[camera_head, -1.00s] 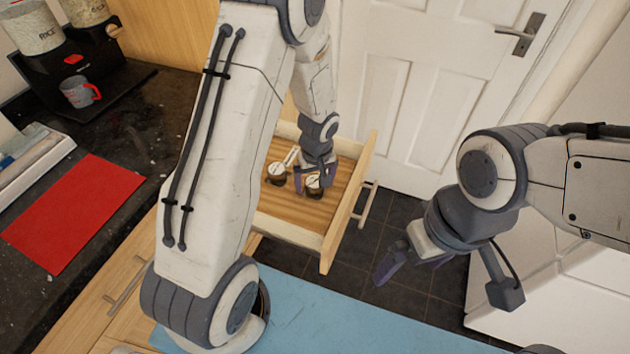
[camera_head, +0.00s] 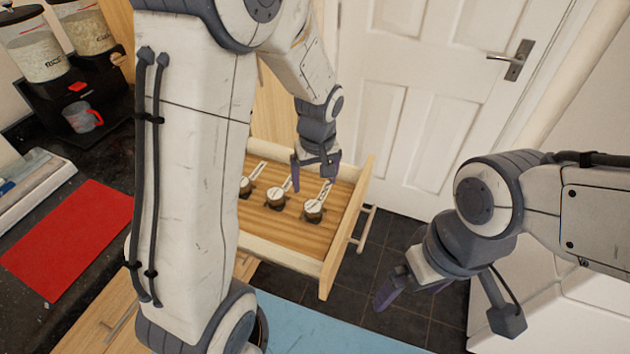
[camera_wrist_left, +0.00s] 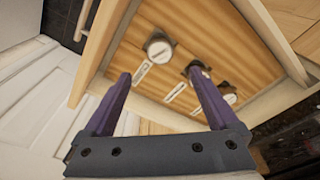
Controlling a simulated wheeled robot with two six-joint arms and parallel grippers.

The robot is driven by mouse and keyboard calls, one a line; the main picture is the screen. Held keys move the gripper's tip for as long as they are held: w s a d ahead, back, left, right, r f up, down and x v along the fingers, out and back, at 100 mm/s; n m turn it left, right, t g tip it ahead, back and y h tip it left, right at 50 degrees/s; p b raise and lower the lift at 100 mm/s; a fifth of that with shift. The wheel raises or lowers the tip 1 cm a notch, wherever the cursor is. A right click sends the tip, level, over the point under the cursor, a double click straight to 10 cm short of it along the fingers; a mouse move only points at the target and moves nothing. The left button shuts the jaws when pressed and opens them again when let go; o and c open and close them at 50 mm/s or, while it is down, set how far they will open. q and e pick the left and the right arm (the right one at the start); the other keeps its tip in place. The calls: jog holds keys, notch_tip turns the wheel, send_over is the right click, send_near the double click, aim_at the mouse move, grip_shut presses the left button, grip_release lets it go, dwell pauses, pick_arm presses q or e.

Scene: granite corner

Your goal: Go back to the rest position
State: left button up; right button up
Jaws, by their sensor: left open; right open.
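My left gripper (camera_head: 314,180) is open and empty above the open wooden drawer (camera_head: 330,262). Its two purple fingers (camera_wrist_left: 160,105) show spread apart in the left wrist view, with nothing between them. In the drawer stand several round dark items with white tops and white handle-like strips: a right one (camera_head: 314,210), a middle one (camera_head: 276,199) and a left one (camera_head: 245,187), partly hidden by my left arm. My right gripper (camera_head: 398,290) is open and empty, to the right of the drawer and apart from it.
A red mat (camera_head: 70,235) lies on the dark counter at left. A measuring cup (camera_head: 84,117) stands under the dispensers (camera_head: 40,48). A white door (camera_head: 425,90) is behind the drawer. Dark floor tiles (camera_head: 385,240) lie between the drawer and my right arm.

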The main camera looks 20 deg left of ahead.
aim_at(313, 207)
pick_arm(q)
jog(key=shift+f, duration=0.1)
jog(key=f, duration=0.4)
jog(key=f+b, duration=0.1)
jog(key=f, duration=0.3)
jog(key=w+a+f, duration=0.1)
jog(key=f, duration=0.3)
jog(key=shift+f, duration=0.35)
notch_tip(313, 207, up, 3)
jog(key=shift+r+p, duration=0.1)
jog(key=shift+p, duration=0.35)
jog(key=shift+w+r, duration=0.1)
jog(key=shift+r, duration=0.45)
